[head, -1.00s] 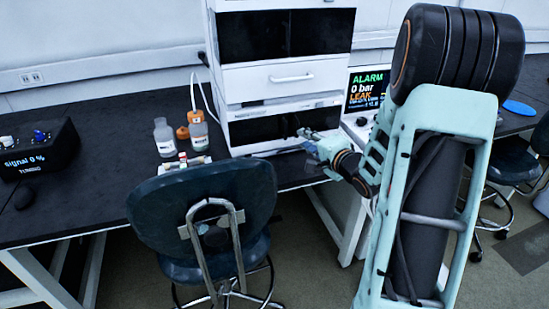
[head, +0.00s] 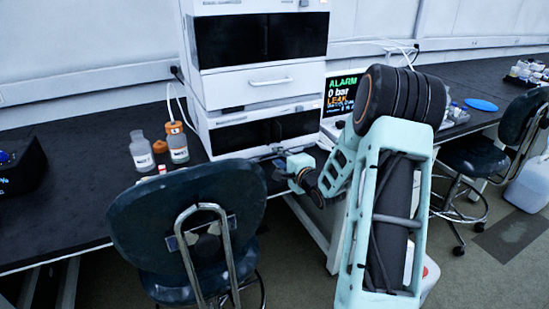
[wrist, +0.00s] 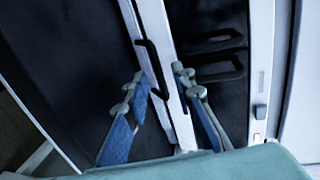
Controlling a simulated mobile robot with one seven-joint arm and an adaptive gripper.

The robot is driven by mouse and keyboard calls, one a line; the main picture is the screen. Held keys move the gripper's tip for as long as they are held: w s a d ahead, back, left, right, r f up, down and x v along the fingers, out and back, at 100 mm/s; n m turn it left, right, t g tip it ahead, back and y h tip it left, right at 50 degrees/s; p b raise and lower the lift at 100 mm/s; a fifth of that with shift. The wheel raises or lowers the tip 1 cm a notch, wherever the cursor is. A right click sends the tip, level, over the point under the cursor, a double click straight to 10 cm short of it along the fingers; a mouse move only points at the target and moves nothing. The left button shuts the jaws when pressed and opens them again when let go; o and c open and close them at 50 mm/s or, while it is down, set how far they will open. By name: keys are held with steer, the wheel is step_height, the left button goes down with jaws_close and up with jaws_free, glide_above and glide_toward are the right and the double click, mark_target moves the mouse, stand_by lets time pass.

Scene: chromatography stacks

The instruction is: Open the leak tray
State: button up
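The leak tray appears to be the narrow white front at the foot of the instrument stack. In the wrist view its white strip (wrist: 160,75) runs between my fingers, with a black loop handle (wrist: 152,68) on it. My gripper (wrist: 158,82) is open, one blue-grey finger on each side of the strip. The left fingertip is close to the handle's lower end; I cannot tell whether it touches. In the head view my gripper (head: 279,164) is low at the stack's front. My arm and gripper hide part of the stack's foot.
The white stack (head: 258,83) stands on the black bench (head: 80,200). A chair (head: 185,225) stands close in front, left of my arm.

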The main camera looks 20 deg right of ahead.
mark_target(275, 154)
steer(key=shift+x, duration=1.65)
jaws_close()
